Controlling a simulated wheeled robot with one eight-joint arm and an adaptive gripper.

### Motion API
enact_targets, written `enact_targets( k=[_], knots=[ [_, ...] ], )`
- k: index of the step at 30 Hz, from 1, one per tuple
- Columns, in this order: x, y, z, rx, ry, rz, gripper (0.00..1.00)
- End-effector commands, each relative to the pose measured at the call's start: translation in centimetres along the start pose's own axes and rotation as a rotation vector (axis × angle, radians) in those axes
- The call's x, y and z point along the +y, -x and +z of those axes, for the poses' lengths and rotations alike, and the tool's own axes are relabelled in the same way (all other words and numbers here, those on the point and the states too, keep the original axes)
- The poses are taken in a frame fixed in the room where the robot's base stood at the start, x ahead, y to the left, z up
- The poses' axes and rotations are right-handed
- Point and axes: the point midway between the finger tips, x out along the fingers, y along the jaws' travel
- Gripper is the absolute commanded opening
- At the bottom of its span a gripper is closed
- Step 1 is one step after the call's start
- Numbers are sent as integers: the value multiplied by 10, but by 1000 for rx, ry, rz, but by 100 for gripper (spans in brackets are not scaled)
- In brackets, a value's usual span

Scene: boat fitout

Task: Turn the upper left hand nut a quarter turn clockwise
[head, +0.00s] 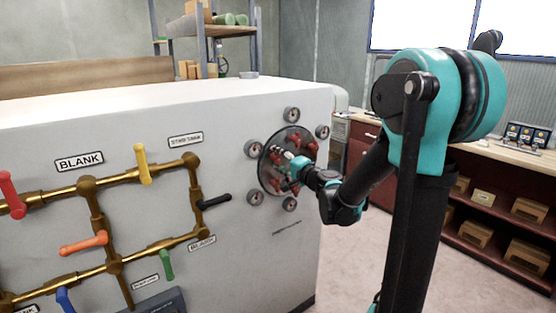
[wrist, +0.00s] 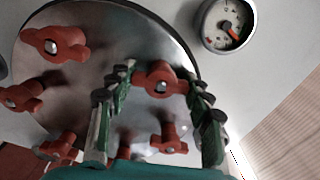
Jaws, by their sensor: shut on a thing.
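A round metal cover plate (wrist: 105,55) carries several red wing nuts, and in the head view it sits on the white panel's right part (head: 266,175). My gripper (wrist: 158,88) has its two green and grey fingers on either side of one red wing nut (wrist: 160,80), shut on it. Other red nuts show at the upper left (wrist: 54,44), the left edge (wrist: 20,95) and below the held nut (wrist: 169,143). In the head view my gripper (head: 292,168) covers part of the plate, and I cannot tell there which nut it holds.
Several round gauges surround the plate, one at its upper right (wrist: 228,24). Brass pipes (head: 88,188) with coloured valve handles run along the panel to the left. A red workbench (head: 480,215) stands behind my arm. The floor (head: 345,265) beside the panel looks clear.

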Motion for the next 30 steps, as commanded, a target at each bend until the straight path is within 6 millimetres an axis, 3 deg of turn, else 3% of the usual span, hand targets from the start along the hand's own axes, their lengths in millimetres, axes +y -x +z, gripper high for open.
enact_targets(
  k=[12,29,30],
  knots=[
    [1,0,0,1,-191,1,22],
    [1,1,0,1,-219,1,22],
    [1,1,0,1,-219,1,54]
  ],
)
